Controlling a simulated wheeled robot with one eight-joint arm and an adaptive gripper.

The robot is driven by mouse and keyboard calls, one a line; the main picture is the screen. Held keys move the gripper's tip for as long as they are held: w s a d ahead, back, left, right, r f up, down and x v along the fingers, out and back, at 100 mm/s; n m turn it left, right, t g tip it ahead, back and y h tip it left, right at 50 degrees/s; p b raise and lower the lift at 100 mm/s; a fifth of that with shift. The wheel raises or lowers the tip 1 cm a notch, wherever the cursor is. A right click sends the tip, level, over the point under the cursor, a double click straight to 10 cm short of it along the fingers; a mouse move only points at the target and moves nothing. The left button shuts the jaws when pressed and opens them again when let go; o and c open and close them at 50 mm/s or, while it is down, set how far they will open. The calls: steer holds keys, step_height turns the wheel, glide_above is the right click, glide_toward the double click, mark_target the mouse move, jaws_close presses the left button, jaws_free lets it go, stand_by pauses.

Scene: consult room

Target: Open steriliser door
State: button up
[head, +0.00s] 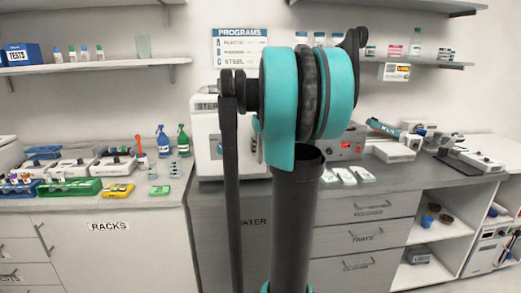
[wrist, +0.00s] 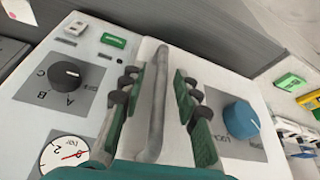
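The steriliser (head: 205,135) is a white box on the counter in the head view, largely hidden behind my arm. In the wrist view its pale front panel (wrist: 30,95) fills most of the picture. A grey bar handle (wrist: 158,100) runs down the middle. My gripper (wrist: 157,85) is open, with one green-padded finger on each side of the handle and gaps visible on both sides. A black A-B-C knob (wrist: 64,75) and a pressure gauge (wrist: 65,155) are at left; a blue lock knob (wrist: 240,120) is at right. My gripper is hidden in the head view.
The grey counter (head: 160,198) holds spray bottles (head: 183,139) and racks (head: 72,186) at left. A grey device with a red display (head: 347,147) and white packets (head: 360,174) stand right of the steriliser. Shelves (head: 90,66) hang above.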

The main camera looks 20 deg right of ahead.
jaws_close()
stand_by(0.4)
